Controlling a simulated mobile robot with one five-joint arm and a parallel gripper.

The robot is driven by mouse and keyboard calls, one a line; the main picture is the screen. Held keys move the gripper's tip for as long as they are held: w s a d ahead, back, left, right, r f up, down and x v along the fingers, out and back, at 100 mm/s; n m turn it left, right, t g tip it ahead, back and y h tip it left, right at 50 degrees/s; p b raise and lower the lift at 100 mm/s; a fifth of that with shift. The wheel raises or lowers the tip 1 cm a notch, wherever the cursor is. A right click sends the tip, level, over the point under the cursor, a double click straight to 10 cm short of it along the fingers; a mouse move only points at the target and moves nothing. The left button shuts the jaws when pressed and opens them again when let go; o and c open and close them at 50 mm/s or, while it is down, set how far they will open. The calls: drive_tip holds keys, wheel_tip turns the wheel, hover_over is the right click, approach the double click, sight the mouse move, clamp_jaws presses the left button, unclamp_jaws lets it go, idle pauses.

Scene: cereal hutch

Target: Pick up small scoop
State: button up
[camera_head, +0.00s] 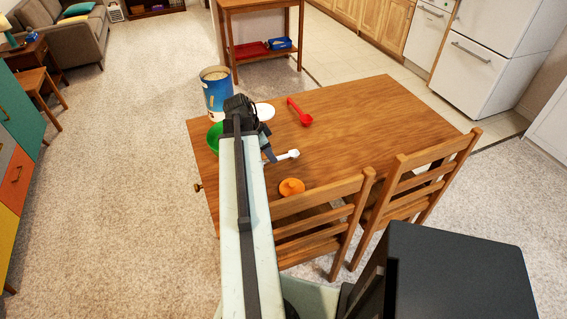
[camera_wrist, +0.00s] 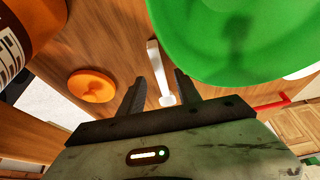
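The small white scoop (camera_head: 285,156) lies on the wooden table, just right of my gripper (camera_head: 267,148) in the head view. In the wrist view the white scoop (camera_wrist: 157,62) shows between the two dark fingers of my gripper (camera_wrist: 158,78). The fingers are apart and not closed on it. I cannot tell whether they touch it or how high they are above the table. My arm hides part of the table around the gripper in the head view.
A green bowl (camera_wrist: 238,40) is close beside the fingers. An orange lid (camera_head: 291,187), a red scoop (camera_head: 299,113), a white round item (camera_head: 264,111) and a blue canister (camera_head: 216,92) are around. Two chairs (camera_head: 322,222) stand at the near edge. The table's right side (camera_head: 385,115) is clear.

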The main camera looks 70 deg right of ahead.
drive_tip(key=b+x, duration=0.1)
drive_tip(key=x, duration=0.2)
drive_tip(key=shift+r, duration=0.15)
clamp_jaws()
wheel_tip(320, 180, up, 10)
drive_tip(key=p, duration=1)
